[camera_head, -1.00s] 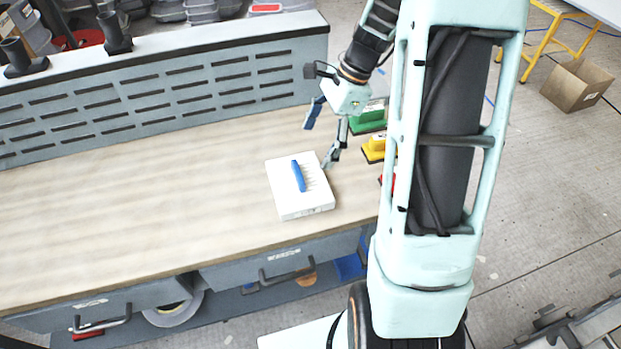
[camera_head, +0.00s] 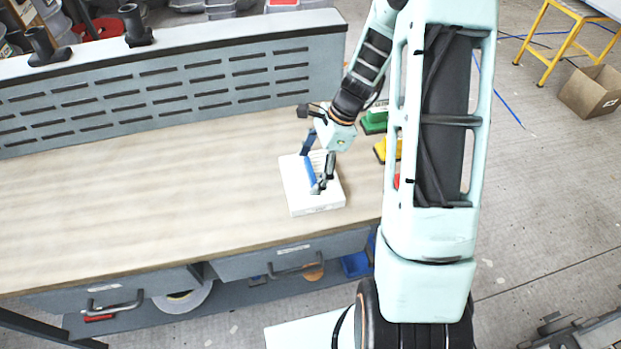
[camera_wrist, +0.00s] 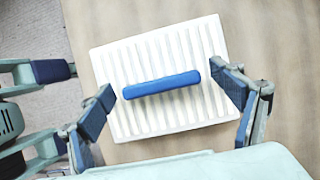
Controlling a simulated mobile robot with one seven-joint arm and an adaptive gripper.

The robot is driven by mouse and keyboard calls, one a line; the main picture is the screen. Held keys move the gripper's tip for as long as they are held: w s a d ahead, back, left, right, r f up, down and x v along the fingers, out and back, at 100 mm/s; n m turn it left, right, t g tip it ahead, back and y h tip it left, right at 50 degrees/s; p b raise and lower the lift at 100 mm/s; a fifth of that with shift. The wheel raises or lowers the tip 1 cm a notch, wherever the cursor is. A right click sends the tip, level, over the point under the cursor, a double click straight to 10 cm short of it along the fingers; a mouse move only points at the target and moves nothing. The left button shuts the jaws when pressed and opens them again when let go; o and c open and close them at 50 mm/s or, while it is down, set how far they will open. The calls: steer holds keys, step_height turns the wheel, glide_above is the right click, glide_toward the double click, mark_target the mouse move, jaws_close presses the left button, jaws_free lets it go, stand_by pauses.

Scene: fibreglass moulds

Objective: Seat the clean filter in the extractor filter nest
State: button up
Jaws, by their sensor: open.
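The clean filter (camera_head: 299,187) is a white, square, pleated block with a blue bar handle (camera_head: 309,170). It lies flat on the bench top near the front right. My gripper (camera_head: 314,172) is open right over it. In the wrist view the filter (camera_wrist: 160,115) fills the middle, and its blue handle (camera_wrist: 161,84) lies crosswise between the two open fingers of my gripper (camera_wrist: 168,92). The fingers stand apart from the handle's ends. I cannot make out the extractor filter nest in these views.
The wooden bench top (camera_head: 150,190) is clear to the left. A slotted grey extraction panel (camera_head: 170,90) runs along its back. Green (camera_head: 374,122) and yellow (camera_head: 381,150) blocks stand right of the filter, partly behind my arm. A cardboard box (camera_head: 592,92) is on the floor at right.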

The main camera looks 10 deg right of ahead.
steer(key=shift+c, duration=0.4)
steer(key=c, duration=1.4)
steer(key=shift+r, duration=0.1)
